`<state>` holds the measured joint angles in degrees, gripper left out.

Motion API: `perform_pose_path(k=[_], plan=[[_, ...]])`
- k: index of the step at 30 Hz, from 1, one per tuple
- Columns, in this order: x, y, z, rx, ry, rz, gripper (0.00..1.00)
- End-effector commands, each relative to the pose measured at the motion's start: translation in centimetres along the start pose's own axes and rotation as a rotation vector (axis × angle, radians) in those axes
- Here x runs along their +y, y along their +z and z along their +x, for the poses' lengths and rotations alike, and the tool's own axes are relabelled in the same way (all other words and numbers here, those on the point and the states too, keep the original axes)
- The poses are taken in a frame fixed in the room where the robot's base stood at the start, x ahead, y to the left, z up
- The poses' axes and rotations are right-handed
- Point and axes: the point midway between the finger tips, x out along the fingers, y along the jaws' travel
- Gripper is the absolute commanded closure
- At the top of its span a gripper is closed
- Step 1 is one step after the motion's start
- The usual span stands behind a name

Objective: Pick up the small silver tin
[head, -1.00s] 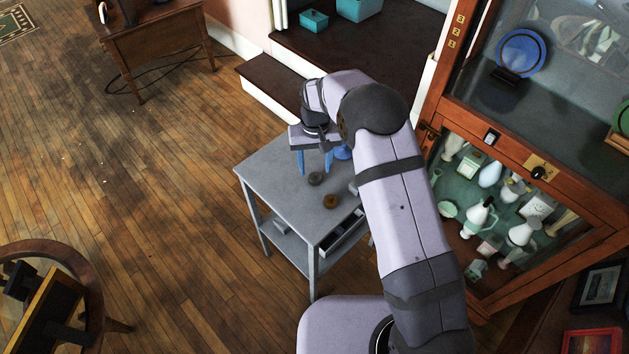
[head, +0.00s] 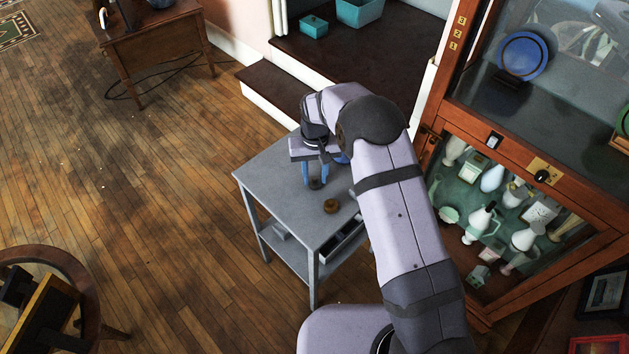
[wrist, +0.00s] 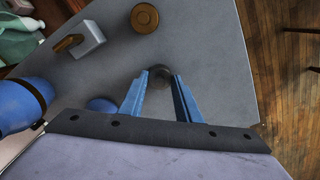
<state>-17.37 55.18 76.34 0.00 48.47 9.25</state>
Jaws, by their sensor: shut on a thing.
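The small silver tin (head: 316,184) looks round and dark grey; it is at the grey table's top, below my gripper. In the wrist view the tin (wrist: 159,73) sits between the tips of my two blue fingers, partly covered by them. My gripper (wrist: 160,77) is shut on the tin, one finger on each side. In the head view my gripper (head: 315,181) points down over the table. I cannot tell whether the tin still touches the tabletop.
A round brown thing (head: 331,206) lies close by on the grey table (head: 275,185). The wrist view also shows a grey block with a brown part (wrist: 87,41) and a blue rounded thing (wrist: 102,104). The glass cabinet (head: 515,170) stands to the right.

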Motion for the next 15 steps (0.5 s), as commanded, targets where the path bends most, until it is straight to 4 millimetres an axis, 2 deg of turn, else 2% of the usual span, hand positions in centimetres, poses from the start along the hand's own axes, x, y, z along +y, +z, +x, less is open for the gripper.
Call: perform_pose_path(k=[15], plan=[[0.0,0.0,-3.0,0.000,0.000,0.000,1.00]])
